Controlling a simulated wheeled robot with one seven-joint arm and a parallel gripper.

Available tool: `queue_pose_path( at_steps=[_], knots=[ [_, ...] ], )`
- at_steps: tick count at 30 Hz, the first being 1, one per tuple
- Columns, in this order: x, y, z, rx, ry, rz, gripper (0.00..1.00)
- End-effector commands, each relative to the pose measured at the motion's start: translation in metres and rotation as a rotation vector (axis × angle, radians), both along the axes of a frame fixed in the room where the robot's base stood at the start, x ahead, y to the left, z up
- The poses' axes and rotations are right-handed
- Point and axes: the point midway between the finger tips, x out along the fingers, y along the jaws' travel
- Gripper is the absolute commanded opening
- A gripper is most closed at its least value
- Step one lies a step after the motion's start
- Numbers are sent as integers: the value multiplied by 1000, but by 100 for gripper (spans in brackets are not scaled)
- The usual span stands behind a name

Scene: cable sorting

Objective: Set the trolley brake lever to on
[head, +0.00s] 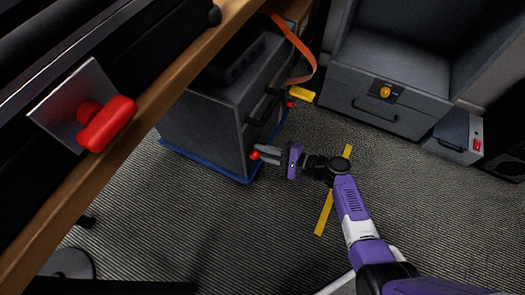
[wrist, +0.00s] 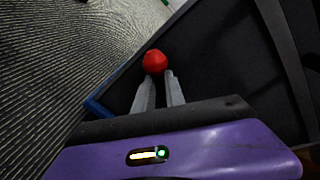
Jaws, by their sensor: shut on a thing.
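The trolley (head: 200,122) is a dark grey cabinet with a blue base edge, standing under the wooden-edged bench in the head view. A red ball knob (head: 255,154), which looks like the end of the brake lever, is at its lower front corner. My gripper (head: 265,153) reaches in from the right, its two grey fingers closed at the knob. In the wrist view the red knob (wrist: 154,62) sits between and just beyond the fingertips (wrist: 159,82). The lever's shaft and any on or off marking are hidden.
An orange strap (head: 301,50) with a yellow tag (head: 302,94) hangs beside the trolley. A drawer unit (head: 375,100) stands behind. Yellow tape (head: 325,212) marks the open carpet.

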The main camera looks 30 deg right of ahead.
Motion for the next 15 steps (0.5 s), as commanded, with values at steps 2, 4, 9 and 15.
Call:
queue_pose_path(
  at_steps=[2, 4, 9, 15],
  knots=[
    [-1, 3, 1, 10, 5, 7, 0],
    [-1, 2, 2, 22, 15, 8, 0],
    [1, 0, 7, 81, 58, 8, 0],
    [5, -5, 14, 205, 147, 9, 0]
  ],
)
